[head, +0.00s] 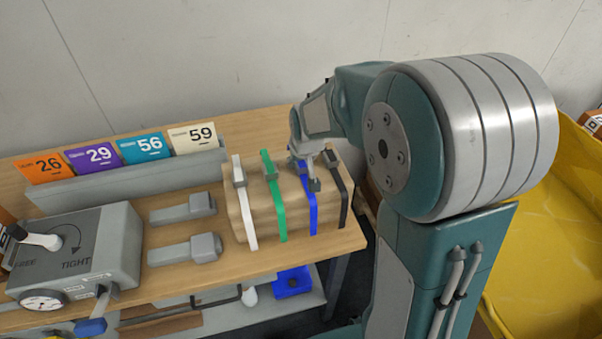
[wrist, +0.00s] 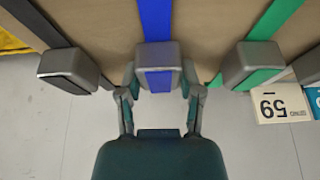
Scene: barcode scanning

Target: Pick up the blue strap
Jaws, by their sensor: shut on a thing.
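The blue strap (head: 309,209) hangs over a wooden block (head: 262,222) on the table, between a green strap (head: 273,195) and a black strap (head: 342,190). A white strap (head: 244,203) is at the block's left end. My gripper (head: 304,168) is at the top of the blue strap. In the wrist view, the blue strap (wrist: 155,20) runs to a grey buckle (wrist: 158,56), and my gripper (wrist: 158,88) has a finger on each side of that buckle, shut on it. The strap still lies against the block.
Two grey buckle-like parts (head: 185,248) lie left of the block. A grey FREE/TIGHT box (head: 90,250) stands at the left. Numbered cards (head: 138,147) stand on a rack behind. A yellow bin (head: 555,230) is at the right. A lower shelf (head: 240,314) holds blue items.

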